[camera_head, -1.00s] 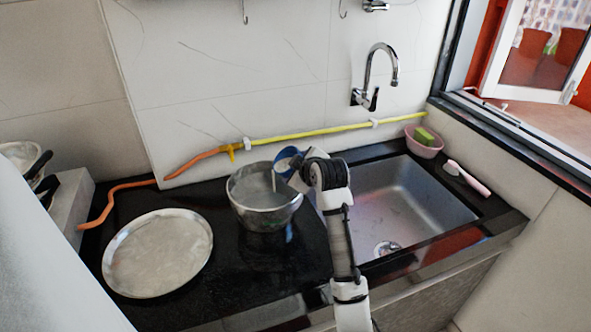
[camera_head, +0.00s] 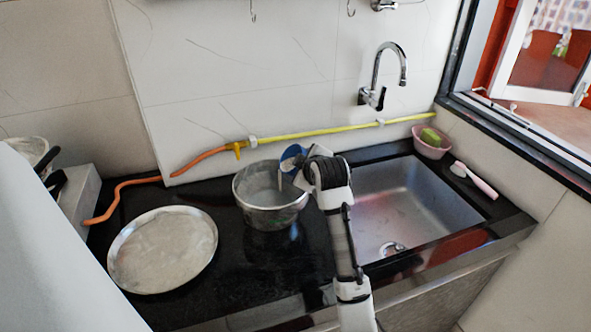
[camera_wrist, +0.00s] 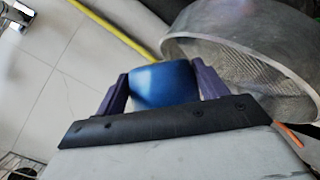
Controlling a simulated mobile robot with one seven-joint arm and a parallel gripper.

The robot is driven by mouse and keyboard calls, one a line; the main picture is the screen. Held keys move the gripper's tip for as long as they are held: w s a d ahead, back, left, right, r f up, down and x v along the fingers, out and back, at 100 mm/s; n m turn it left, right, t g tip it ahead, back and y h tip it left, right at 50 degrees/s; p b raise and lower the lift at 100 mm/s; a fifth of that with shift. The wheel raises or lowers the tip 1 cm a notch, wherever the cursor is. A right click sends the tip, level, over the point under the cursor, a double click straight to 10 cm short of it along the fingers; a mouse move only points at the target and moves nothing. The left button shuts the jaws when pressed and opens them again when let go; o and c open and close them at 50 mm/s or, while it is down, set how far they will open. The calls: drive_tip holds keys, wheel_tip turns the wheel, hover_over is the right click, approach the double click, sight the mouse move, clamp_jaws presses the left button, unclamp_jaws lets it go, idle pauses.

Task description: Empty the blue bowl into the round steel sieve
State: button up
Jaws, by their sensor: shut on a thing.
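The blue bowl (camera_head: 291,154) is at the end of my arm, by the upper right rim of the round steel sieve (camera_head: 268,212). In the wrist view my gripper (camera_wrist: 163,88) has its two purple fingers on either side of the blue bowl (camera_wrist: 163,84), shut on it. The bowl looks tilted over the sieve's rim in the head view; its inside is mostly hidden. The sieve (camera_wrist: 250,62) is close beside the bowl in the wrist view, with grey mesh or ribbing inside. I cannot make out any contents in the bowl or the sieve.
A round metal tray (camera_head: 163,250) lies on the black counter left of the sieve. The steel sink (camera_head: 410,205) is to the right. A pink bowl with a green sponge (camera_head: 430,142) and a brush (camera_head: 475,180) are beyond it. A yellow and orange hose (camera_head: 310,133) runs along the wall.

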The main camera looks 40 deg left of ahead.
idle(0.3)
drive_tip(key=shift+r+n+t+b, duration=0.1)
drive_tip(key=shift+n+t+b, duration=0.2)
drive_tip(key=shift+n, duration=0.1)
drive_tip(key=shift+s+a, duration=0.1)
idle(0.4)
drive_tip(key=shift+r+n+t+h+b, duration=0.1)
drive_tip(key=shift+n+t+h+b, duration=0.2)
drive_tip(key=shift+n+h+b, duration=0.15)
drive_tip(key=shift+s+a, duration=0.1)
drive_tip(key=shift+s, duration=0.05)
idle(0.4)
drive_tip(key=shift+s+n+t+b, duration=0.1)
drive_tip(key=shift+n+t+b, duration=0.2)
drive_tip(key=shift+n+t, duration=0.1)
drive_tip(key=shift+a+h, duration=0.1)
drive_tip(key=shift+h, duration=0.15)
